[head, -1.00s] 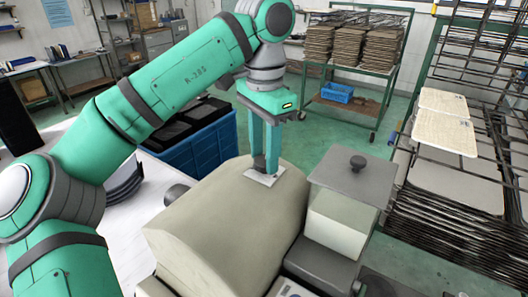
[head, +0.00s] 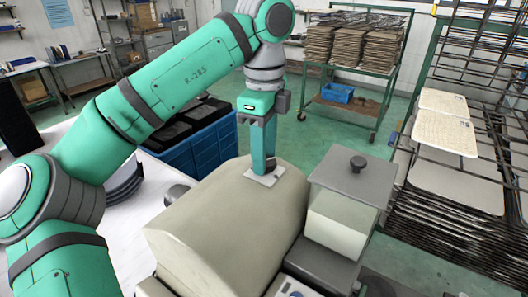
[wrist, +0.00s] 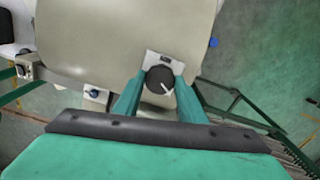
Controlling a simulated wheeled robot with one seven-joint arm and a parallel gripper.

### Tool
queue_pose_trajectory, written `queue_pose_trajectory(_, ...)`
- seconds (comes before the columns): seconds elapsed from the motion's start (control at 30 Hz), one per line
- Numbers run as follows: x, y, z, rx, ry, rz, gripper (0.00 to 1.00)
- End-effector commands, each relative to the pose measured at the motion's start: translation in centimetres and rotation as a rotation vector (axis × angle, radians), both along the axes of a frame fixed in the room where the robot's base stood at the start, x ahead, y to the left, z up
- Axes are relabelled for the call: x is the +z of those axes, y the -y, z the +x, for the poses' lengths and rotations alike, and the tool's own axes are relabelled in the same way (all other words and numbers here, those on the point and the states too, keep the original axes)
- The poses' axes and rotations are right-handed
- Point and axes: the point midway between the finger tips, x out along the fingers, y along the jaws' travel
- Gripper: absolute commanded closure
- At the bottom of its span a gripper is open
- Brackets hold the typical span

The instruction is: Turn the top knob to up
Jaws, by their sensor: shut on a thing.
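The top knob (wrist: 159,79) is dark and round with a white pointer line, which points to the lower right in the wrist view. It sits on a small white plate (head: 262,178) on the sloping top of a beige machine housing (head: 225,215). My gripper (head: 265,166) reaches straight down over the plate, and its green fingers are closed on the knob from both sides. The wrist view shows one finger left and one right of the knob. In the head view the fingers mostly hide the knob.
A grey lid with a small knob (head: 357,163) stands right of the housing on a pale box (head: 338,222). Another dark round knob (head: 178,193) is at the housing's left side. A blue crate (head: 205,140) stands behind. A tray rack (head: 450,175) is at the right.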

Motion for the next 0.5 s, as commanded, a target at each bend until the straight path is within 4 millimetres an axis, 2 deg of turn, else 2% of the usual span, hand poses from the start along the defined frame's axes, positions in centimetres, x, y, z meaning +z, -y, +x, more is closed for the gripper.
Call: queue_pose_trajectory(0.5,0.13,0.26,-0.02,-0.492,0.004,-0.003,0.85)
